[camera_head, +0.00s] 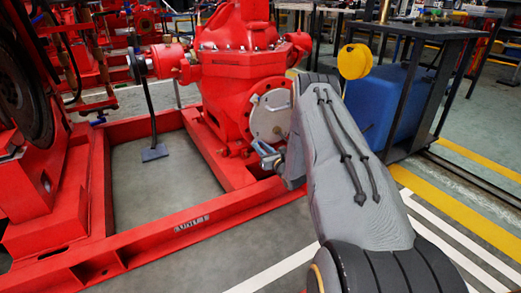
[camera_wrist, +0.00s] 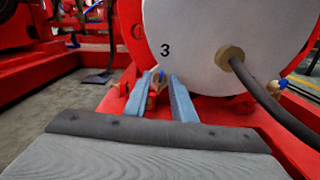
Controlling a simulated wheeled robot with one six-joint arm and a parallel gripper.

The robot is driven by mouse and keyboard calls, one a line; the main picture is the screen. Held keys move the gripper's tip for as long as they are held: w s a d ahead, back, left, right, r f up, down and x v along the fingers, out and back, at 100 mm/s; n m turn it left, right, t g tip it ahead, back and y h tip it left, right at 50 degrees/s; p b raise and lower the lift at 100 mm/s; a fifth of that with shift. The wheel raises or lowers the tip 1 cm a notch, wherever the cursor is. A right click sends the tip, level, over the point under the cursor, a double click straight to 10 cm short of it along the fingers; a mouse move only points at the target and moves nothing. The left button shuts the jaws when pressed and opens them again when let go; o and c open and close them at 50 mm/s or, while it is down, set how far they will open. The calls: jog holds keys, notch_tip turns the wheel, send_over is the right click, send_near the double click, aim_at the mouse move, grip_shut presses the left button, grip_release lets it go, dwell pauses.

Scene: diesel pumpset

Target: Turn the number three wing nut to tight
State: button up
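The number three cover shows in the wrist view as a pale round plate (camera_wrist: 195,30) with a black "3" on it. In the head view the plate (camera_head: 270,115) is on the side of the red pump. A small brass wing nut (camera_wrist: 157,82) sits at the plate's lower edge, below the "3". My gripper (camera_wrist: 161,76) points at it, with one blue-grey finger on each side of it. The fingers are apart, and I cannot make out contact with the nut. In the head view my gripper (camera_head: 264,152) is near the plate's lower edge, and the nut is not clear.
A brass fitting (camera_wrist: 230,57) with a dark hose (camera_wrist: 262,95) comes off the plate to the right. Red frame rails (camera_head: 170,236) run below the pump. A dark table (camera_head: 425,32) and a blue tank (camera_head: 388,105) stand right of my arm.

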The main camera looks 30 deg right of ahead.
grip_shut()
jog(key=shift+m, duration=0.3)
